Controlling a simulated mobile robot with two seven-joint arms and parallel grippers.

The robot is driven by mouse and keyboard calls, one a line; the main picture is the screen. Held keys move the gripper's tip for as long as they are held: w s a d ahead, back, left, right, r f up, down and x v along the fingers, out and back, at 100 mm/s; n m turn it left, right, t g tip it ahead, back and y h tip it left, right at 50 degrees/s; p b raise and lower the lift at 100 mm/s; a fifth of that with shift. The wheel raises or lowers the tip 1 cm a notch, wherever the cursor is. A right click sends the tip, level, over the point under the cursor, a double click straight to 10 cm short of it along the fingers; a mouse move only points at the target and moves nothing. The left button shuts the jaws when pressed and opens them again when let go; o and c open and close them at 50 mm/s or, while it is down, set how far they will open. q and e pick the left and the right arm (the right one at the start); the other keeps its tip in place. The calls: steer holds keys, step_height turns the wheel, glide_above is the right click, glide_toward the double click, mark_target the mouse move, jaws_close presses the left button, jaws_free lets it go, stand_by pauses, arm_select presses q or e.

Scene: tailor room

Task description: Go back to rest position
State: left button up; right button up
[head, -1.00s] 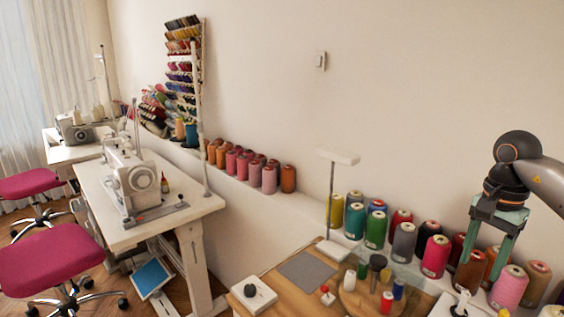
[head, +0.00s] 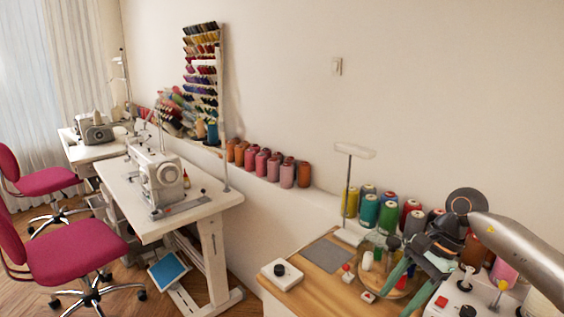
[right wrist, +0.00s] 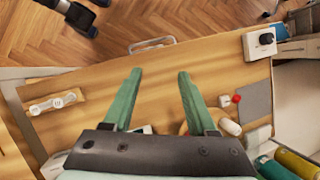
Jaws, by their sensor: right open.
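My right gripper (head: 388,310) hangs from the arm at the lower right of the head view, over the wooden work table (head: 320,270). Its green fingers point down and toward the lower left. In the right wrist view the two fingers (right wrist: 159,73) stand apart with nothing between them, above the wooden tabletop (right wrist: 150,92). Part of the table behind the gripper is hidden. My left gripper is not in view.
A thread stand (head: 347,200), a grey mat (head: 325,252) and a white box with a black knob (head: 281,275) are on the table. Thread cones (head: 369,210) line the wall ledge. A sewing table (head: 190,210) and pink chairs (head: 75,240) stand left.

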steer(key=s+a+r+m+t+y+p, duration=0.1)
steer(key=s+a+m+t+y, duration=0.1)
steer(key=a+m+y, duration=0.7)
steer(key=s+a+m+t+y+p, duration=0.25)
steer(key=a+m+y, duration=0.2)
steer(key=a, duration=0.95)
steer(key=s+d+f+m+t+h+p, duration=0.1)
steer(key=d+f+m+t+h, duration=0.45)
steer(key=m, duration=1.05)
steer(key=s+d+f+m+t+h+p, duration=0.15)
steer(key=d+f+m+t+h, duration=0.45)
steer(key=m, duration=1)
steer(key=s+d+f+m+g+h, duration=0.2)
steer(key=s+f+m+g+h, duration=0.2)
steer(key=s+f+m, duration=0.6)
steer(key=s+f+g, duration=0.2)
steer(key=s+f, duration=0.1)
steer(key=s, duration=0.1)
steer(key=shift+s+m+g+h+p, duration=0.3)
steer(key=shift+m+g+h+p, duration=0.05)
steer(key=shift+g+h+p, duration=0.05)
steer(key=shift+d+f, duration=0.1)
steer(key=shift+d, duration=0.05)
